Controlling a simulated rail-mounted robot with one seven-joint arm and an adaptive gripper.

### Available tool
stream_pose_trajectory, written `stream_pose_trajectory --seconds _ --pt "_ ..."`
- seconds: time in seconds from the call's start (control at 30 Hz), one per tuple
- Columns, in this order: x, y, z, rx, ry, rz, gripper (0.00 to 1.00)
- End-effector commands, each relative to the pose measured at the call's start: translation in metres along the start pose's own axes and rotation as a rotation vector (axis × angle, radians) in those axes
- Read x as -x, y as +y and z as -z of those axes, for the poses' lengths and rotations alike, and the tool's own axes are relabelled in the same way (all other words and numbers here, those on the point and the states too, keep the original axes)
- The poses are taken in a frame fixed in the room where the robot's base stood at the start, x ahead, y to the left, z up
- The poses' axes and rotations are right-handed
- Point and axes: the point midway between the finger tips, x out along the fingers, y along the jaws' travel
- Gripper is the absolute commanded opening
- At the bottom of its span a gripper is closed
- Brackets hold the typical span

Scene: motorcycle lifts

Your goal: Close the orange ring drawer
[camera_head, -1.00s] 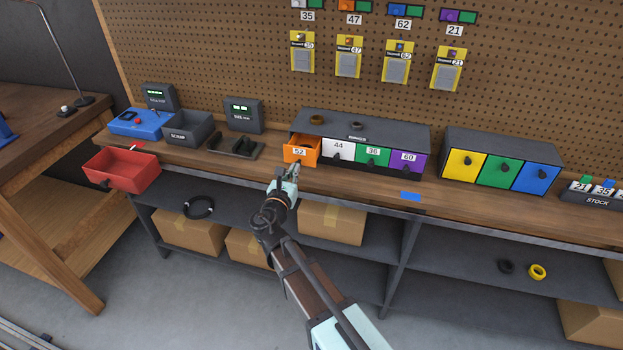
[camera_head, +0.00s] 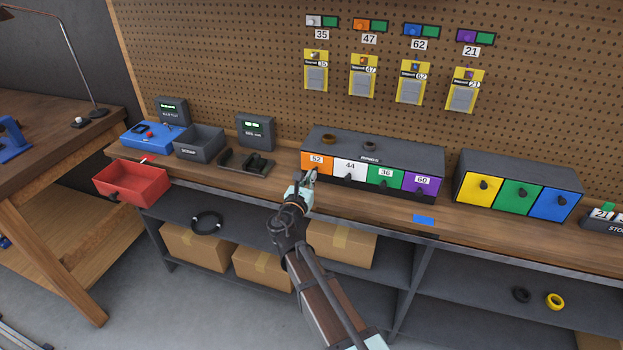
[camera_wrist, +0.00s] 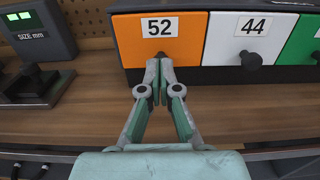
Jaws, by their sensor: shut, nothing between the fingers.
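The orange ring drawer (camera_head: 317,161), labelled 52, is at the left end of the dark RINGS cabinet (camera_head: 410,150) on the bench. Its front looks flush with the white drawer 44 (camera_head: 350,167) beside it. In the wrist view the orange front (camera_wrist: 180,42) fills the top middle. My gripper (camera_wrist: 160,66) is shut and empty, with its fingertips at the lower middle of the orange front, where they hide the knob. I cannot tell whether they touch it. In the head view my gripper (camera_head: 309,176) is just in front of the drawer.
A size gauge (camera_head: 255,133) and its dark stand (camera_head: 245,161) are left of the cabinet. A red bin (camera_head: 131,184) hangs at the bench's front left. The yellow, green and blue drawer cabinet (camera_head: 518,178) stands to the right. The bench top in front is mostly clear.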

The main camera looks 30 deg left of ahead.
Motion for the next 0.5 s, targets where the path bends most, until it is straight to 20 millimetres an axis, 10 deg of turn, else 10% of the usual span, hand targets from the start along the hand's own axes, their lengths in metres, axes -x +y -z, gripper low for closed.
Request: stream_pose_trajectory --seconds 0.5 --pt "0.103 -0.009 0.003 -0.003 0.004 0.008 0.0"
